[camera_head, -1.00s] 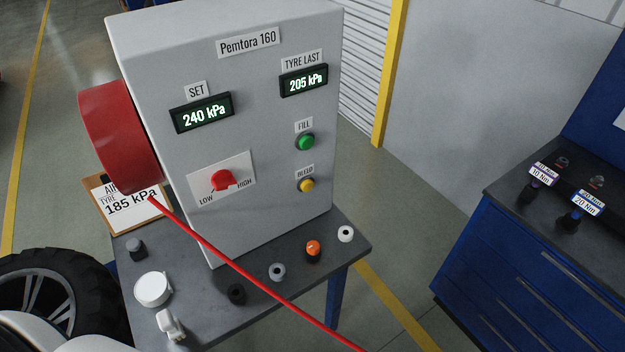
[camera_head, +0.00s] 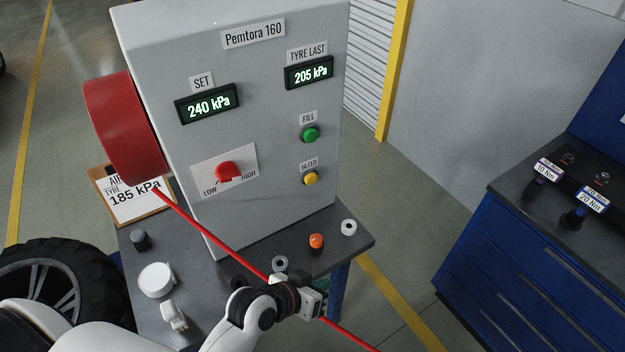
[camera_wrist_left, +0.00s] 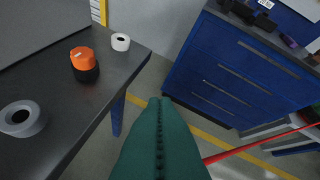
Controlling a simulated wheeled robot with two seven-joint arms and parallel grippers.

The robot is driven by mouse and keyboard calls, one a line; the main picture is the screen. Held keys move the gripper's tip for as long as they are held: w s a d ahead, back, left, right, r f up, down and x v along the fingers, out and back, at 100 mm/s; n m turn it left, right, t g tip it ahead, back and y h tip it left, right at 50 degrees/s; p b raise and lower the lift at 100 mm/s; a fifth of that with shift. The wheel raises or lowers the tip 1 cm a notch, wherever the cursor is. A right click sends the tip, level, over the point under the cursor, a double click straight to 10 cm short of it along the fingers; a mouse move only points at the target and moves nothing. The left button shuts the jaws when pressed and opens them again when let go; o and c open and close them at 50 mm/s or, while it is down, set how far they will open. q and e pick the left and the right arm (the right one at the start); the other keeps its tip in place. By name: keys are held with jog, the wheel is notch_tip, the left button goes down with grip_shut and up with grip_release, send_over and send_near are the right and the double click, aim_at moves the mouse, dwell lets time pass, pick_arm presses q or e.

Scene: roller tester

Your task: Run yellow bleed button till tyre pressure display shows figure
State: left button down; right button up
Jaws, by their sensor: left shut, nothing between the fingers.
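The grey Pemtora 160 unit (camera_head: 270,100) stands on a dark bench. Its yellow bleed button (camera_head: 311,178) sits at the lower right of the front, below the green fill button (camera_head: 311,134). The TYRE LAST display (camera_head: 309,73) reads 205 kPa and the SET display (camera_head: 207,103) reads 240 kPa. A card (camera_head: 137,196) at the left reads 185 kPa. My left gripper (camera_head: 322,298) is below the bleed button, apart from it, near the bench's front edge. Its closed green fingers fill the lower middle of the left wrist view (camera_wrist_left: 160,140), with nothing held. My right gripper is out of view.
A red hose (camera_head: 205,232) runs from the red reel (camera_head: 124,127) and passes behind my left arm. A blue cabinet (camera_head: 500,270) stands right, across a floor gap.

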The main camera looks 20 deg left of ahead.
aim_at(315, 179)
pick_arm(q)
jog(key=w+a+r+n+t+y, duration=0.1)
jog(key=w+r+n+t+y, duration=0.3)
jog(key=w+n+t+y, duration=0.3)
jog(key=w+n+t, duration=0.2)
jog(key=w+n, duration=0.3)
jog(key=w, duration=0.2)
jog(key=shift+w+r+n+t, duration=0.2)
jog(key=shift+w+n+t, duration=0.1)
jog(key=shift+w, duration=0.1)
jog(key=w+a+b, duration=0.1)
jog(key=w+a, duration=0.4)
jog(key=a, duration=0.2)
jog(key=shift+w, duration=0.25)
jog(key=shift+a, duration=0.1)
dwell(1.3)
jog(key=shift+w+a, duration=0.25)
jog(key=shift+w+a, duration=0.3)
jog(key=shift+a, duration=0.1)
dwell(1.7)
